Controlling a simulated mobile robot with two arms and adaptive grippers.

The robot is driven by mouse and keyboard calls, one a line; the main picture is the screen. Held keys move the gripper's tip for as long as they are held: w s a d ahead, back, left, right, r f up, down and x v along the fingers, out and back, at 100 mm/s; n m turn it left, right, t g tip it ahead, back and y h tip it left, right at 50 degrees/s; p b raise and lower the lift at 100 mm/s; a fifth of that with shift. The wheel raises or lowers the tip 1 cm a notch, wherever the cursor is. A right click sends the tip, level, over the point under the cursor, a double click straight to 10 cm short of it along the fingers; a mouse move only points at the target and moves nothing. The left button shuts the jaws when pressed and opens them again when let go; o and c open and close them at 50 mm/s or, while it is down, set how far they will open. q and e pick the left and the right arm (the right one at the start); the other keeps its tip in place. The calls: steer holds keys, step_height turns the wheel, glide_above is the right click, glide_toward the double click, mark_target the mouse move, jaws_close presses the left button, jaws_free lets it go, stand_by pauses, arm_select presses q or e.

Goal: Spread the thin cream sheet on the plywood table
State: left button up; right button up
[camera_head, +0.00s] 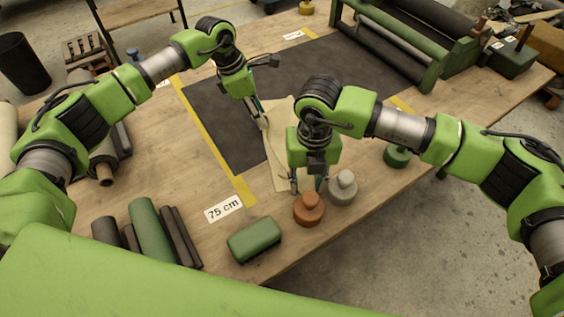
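The thin cream sheet (273,158) is a narrow pale piece lying partly over a dark grey sheet on the plywood table (170,185), partly hidden by my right gripper. My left gripper (261,118) points down at the cream sheet's far left edge; its fingertips are small and I cannot tell whether they are shut on it. My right gripper (307,187) is low over the near end of the cream sheet, with its two fingers apart. I cannot tell whether it touches the sheet.
The dark grey sheet (222,118) lies between yellow strips (213,143). An orange weight (309,209), a grey weight (343,190) and a green block (254,240) stand along the near edge. Several rolls (150,228) lie at the near left. A green roller frame (435,70) stands at the back right.

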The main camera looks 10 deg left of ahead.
arm_select(q)
steer(key=shift+f, duration=0.25)
steer(key=shift+f, duration=0.35)
stand_by(0.4)
steer(key=shift+f, duration=0.1)
jaws_close()
arm_select(e)
steer(key=shift+f, duration=0.15)
jaws_close()
steer(key=shift+s+f, duration=0.1)
stand_by(0.4)
